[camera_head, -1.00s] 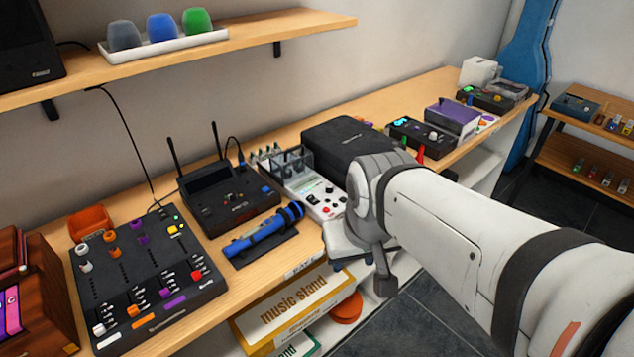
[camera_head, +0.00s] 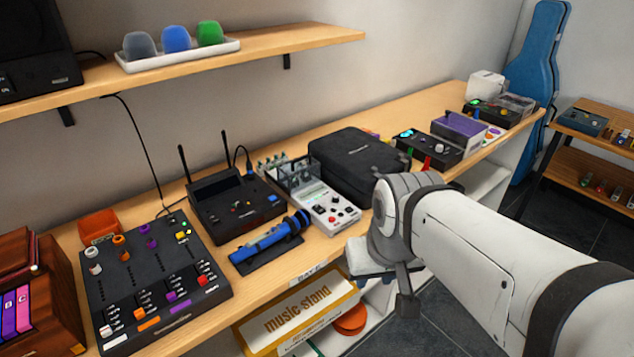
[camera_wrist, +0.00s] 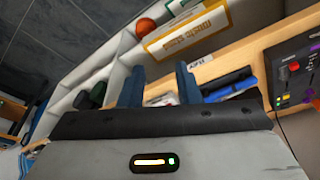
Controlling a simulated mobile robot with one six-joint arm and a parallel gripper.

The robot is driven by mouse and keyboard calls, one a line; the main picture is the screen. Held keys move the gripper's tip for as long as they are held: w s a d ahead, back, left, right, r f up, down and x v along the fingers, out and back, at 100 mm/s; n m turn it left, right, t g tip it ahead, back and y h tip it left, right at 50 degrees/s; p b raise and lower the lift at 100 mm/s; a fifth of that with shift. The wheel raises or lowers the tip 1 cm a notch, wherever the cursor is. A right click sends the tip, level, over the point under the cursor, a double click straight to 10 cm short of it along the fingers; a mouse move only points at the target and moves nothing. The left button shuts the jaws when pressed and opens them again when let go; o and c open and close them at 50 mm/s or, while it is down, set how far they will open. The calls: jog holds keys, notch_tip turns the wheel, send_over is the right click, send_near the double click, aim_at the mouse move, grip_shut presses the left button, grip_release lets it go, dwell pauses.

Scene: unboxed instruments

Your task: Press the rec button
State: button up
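A white recorder-like device (camera_head: 322,203) lies on the wooden desk, with a screen, dark knobs and a red button (camera_head: 331,219) near its front edge. Labels are too small to read, so I cannot confirm which button is rec. A black mixer (camera_head: 150,270) at the left also has a red button (camera_head: 202,281). My gripper (camera_wrist: 159,72) shows two blue fingers standing apart with nothing held between them. In the head view it is mostly hidden by my arm, in front of the desk edge, right of and nearer than the white device.
A blue microphone (camera_head: 268,238) on a dark stand, a black receiver with antennas (camera_head: 236,205) and a black case (camera_head: 355,165) crowd around the white device. A music stand box (camera_head: 297,318) sits below the desk. An upper shelf (camera_head: 270,48) overhangs the back.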

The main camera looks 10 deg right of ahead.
grip_shut()
dwell(1.4)
